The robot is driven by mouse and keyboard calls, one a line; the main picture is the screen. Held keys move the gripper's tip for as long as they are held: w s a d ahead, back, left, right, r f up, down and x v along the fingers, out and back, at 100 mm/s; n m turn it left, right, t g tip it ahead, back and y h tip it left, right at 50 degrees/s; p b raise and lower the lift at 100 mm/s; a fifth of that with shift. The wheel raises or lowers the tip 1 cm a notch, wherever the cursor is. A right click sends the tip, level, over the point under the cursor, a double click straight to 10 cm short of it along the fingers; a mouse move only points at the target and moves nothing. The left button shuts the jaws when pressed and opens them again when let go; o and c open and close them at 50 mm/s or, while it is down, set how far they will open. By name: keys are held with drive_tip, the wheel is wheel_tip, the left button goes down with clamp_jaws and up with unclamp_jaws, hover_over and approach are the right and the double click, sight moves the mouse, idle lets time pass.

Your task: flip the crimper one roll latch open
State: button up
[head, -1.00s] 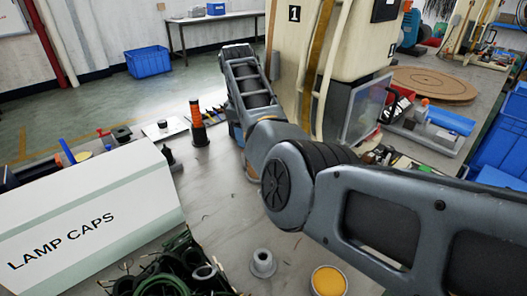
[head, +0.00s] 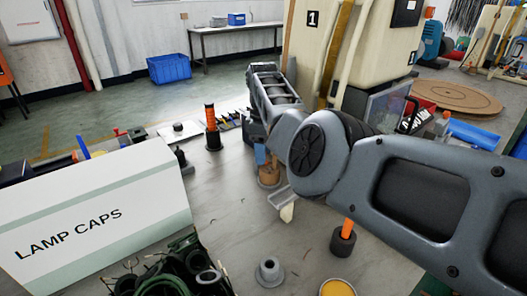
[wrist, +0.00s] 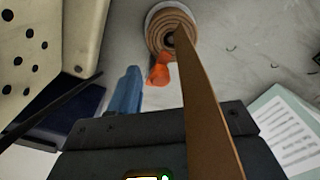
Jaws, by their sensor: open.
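A cream machine body (head: 323,52) marked "1" stands behind my arm in the head view. I take it as crimper one, but I cannot make out its roll latch for sure. In the wrist view my gripper (wrist: 165,90) has a dark palm at the bottom and a blue finger (wrist: 126,92). A brown strip (wrist: 200,105) crosses where the other finger would be and hides it. A small orange-red piece (wrist: 160,70) shows between, near a round ringed wooden part (wrist: 172,30). I cannot tell contact. The gripper looks open, with nothing visibly held.
A perforated cream panel (wrist: 35,45) is close at the wrist view's left. In the head view, a "LAMP CAPS" box (head: 95,220) stands left, an orange-topped peg (head: 347,230) stands below my arm, and a grey flanged part (head: 269,270) is in front. The middle bench is fairly clear.

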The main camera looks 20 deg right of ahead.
clamp_jaws()
idle(0.5)
